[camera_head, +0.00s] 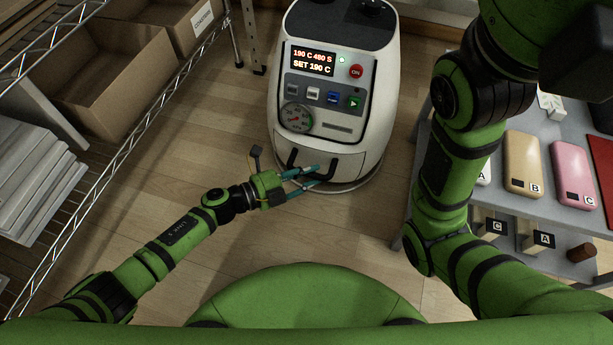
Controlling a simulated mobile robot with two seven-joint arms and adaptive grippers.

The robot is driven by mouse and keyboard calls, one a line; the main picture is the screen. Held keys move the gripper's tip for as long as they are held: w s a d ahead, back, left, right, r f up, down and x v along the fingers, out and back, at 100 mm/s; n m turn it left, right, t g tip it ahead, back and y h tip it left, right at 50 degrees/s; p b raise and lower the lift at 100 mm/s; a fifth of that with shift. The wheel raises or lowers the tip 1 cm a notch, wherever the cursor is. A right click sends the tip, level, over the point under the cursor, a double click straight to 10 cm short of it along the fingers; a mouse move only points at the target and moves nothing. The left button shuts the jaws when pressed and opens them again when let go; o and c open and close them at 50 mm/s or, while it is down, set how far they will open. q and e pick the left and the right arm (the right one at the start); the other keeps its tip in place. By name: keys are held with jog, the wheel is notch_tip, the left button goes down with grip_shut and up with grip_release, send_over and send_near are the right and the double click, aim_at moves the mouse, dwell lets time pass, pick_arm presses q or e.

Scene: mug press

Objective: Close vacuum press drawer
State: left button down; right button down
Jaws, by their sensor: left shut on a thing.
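The white vacuum press (322,60) stands on the floor at the top centre, its lit display reading 190 C 480 S and SET 190 C. Its drawer (345,160) is the white lower front part with a black handle (292,160). From this angle I cannot tell how far out the drawer is. My left gripper (311,178) is at the drawer front, its teal fingers shut on the handle and partly hiding it. My right arm (440,180) rises at the right, and its gripper is not in view.
A grey table (482,213) at the right holds a tan case (522,163), a pink case (574,173) and a red mat (603,165). A wire rack (125,140) with cardboard boxes (110,75) stands at the left. The wooden floor before the press is clear.

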pick_arm(q)
jog(key=c, duration=1.2)
grip_release()
jog(key=shift+w+r, duration=0.1)
jog(key=shift+w, duration=0.2)
jog(key=shift+o, duration=0.8)
jog(key=shift+d, duration=0.1)
jog(key=shift+s, duration=0.1)
jog(key=shift+s+a, duration=0.1)
jog(key=shift+a, duration=0.15)
jog(key=v, duration=1.1)
jog(key=shift+a, duration=0.2)
jog(key=shift+s+d+r, duration=0.1)
jog(key=shift+r, duration=0.05)
